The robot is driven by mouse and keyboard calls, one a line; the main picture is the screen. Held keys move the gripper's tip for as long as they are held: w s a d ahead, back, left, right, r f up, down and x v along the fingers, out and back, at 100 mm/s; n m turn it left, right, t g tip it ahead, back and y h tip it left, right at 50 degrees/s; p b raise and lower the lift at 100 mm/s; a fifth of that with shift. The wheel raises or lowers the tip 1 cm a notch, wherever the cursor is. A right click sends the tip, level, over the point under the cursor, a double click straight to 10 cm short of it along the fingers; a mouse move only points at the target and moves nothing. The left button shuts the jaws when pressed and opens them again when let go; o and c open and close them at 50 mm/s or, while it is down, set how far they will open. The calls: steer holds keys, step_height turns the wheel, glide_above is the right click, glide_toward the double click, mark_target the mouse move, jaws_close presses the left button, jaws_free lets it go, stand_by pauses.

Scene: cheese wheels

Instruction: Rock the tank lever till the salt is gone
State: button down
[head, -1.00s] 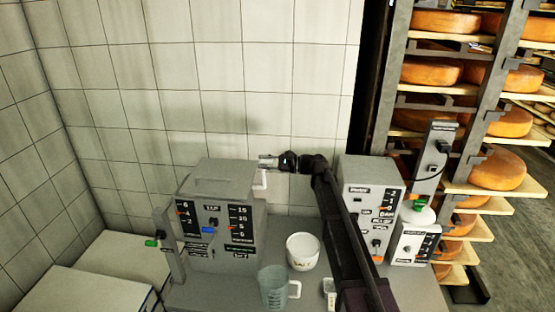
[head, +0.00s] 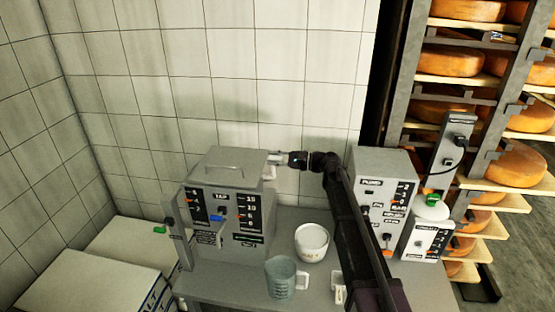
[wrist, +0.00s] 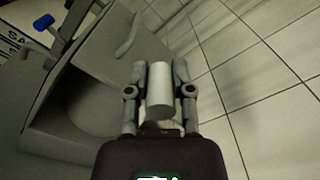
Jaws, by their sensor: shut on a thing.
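The grey tank (head: 235,170) stands on the bench at left, with gauges, a blue tap (head: 217,217) and a handle on its lid. My gripper (head: 272,157) is at the tank's upper right side. In the wrist view my gripper (wrist: 159,72) is shut on a pale cylinder, which looks like the lever grip (wrist: 158,90), beside the grey tank (wrist: 85,95). The lever's base is hidden. A white tub (head: 312,238) with pale contents stands on the bench to the right of the tank. I cannot see the salt inside the tank.
A clear jug (head: 281,280) stands in front of the tub. A pump unit (head: 383,175) is right of my arm, and cheese racks (head: 425,60) stand beyond it. A tiled wall (head: 250,80) is close behind. White boxes (head: 75,280) are at left.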

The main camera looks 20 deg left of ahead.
steer(key=shift+f, duration=0.1)
steer(key=c, duration=0.9)
jaws_free()
steer(key=o, duration=0.4)
steer(key=shift+w+a+f, duration=0.1)
steer(key=shift+w, duration=0.05)
steer(key=d, duration=0.4)
steer(key=w+d, duration=0.1)
steer(key=d, duration=0.7)
steer(key=shift+w, duration=0.35)
